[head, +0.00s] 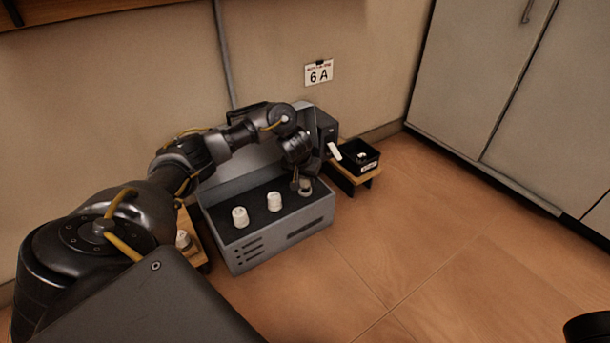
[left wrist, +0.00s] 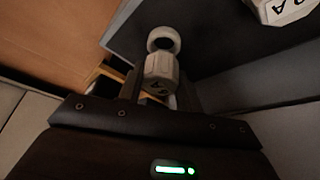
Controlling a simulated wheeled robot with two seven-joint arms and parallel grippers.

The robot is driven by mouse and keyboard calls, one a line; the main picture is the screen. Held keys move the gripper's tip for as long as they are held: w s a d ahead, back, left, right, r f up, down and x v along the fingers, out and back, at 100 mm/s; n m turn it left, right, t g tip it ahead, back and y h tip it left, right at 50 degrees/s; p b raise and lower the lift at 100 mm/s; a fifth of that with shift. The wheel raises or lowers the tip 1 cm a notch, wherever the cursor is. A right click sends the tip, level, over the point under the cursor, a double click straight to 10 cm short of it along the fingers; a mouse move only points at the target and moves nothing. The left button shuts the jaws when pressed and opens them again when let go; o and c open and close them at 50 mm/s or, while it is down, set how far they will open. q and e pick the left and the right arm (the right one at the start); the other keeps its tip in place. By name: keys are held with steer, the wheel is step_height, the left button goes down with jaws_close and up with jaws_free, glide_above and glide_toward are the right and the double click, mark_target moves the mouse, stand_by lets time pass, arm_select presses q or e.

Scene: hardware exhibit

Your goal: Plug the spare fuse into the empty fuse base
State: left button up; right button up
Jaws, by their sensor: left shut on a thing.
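My left gripper (head: 302,183) reaches over the right end of a grey fuse box. It is shut on the spare fuse, a white ribbed plug with dark lettering, seen between the fingers in the left wrist view (left wrist: 160,72). The empty fuse base (left wrist: 164,38), a white ring with a dark hole, lies just beyond the fuse in that view. In the head view the base (head: 305,187) is partly hidden by the fingers. I cannot tell whether fuse and base touch. My right gripper is not in view.
Two white fuses (head: 240,217) (head: 274,201) stand on the dark top of the fuse box (head: 275,247). A black tray (head: 372,165) sits on a wooden stand at right. Another white piece (head: 183,239) rests on wood at left.

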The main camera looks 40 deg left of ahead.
arm_select(q)
steer(key=p, duration=0.3)
steer(key=shift+f, duration=0.15)
stand_by(2.0)
steer(key=shift+f+p, duration=0.35)
steer(key=shift+f, duration=0.15)
stand_by(1.0)
steer(key=shift+f+p, duration=0.15)
steer(key=shift+p, duration=0.35)
steer(key=shift+f, duration=0.3)
stand_by(0.8)
steer(key=o, duration=1.5)
